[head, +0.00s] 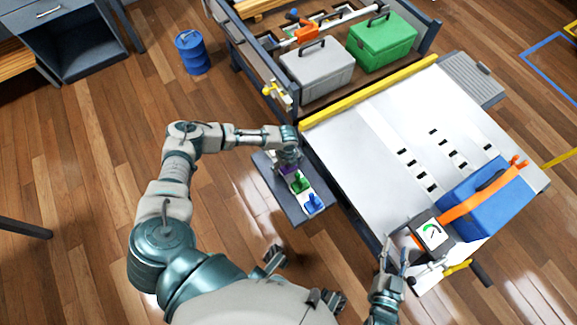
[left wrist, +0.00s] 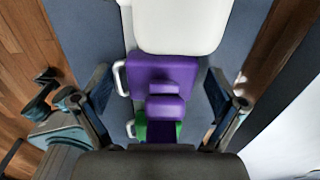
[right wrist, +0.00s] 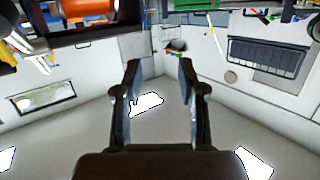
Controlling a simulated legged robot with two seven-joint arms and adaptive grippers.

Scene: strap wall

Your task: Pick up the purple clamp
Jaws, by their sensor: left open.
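The purple clamp (head: 288,170) sits on a narrow grey shelf (head: 265,170) beside the platform, mostly hidden under my left gripper (head: 289,158). In the left wrist view the purple clamp (left wrist: 162,74) lies between the two spread fingers of my left gripper (left wrist: 159,82), with a gap on each side. A green clamp (head: 300,184) and a blue clamp (head: 313,203) stand in line with it. The green one (left wrist: 160,131) also shows in the left wrist view. My right gripper (head: 393,256) is open and empty near the platform's front corner; it shows in the right wrist view (right wrist: 159,68).
A white rounded piece (left wrist: 180,25) lies right beside the purple clamp. The white platform (head: 365,150) carries a blue case (head: 487,203) with an orange strap and a gauge box (head: 432,235). Grey (head: 318,72) and green (head: 382,42) toolboxes stand behind. A blue barrel (head: 193,54) is on the floor.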

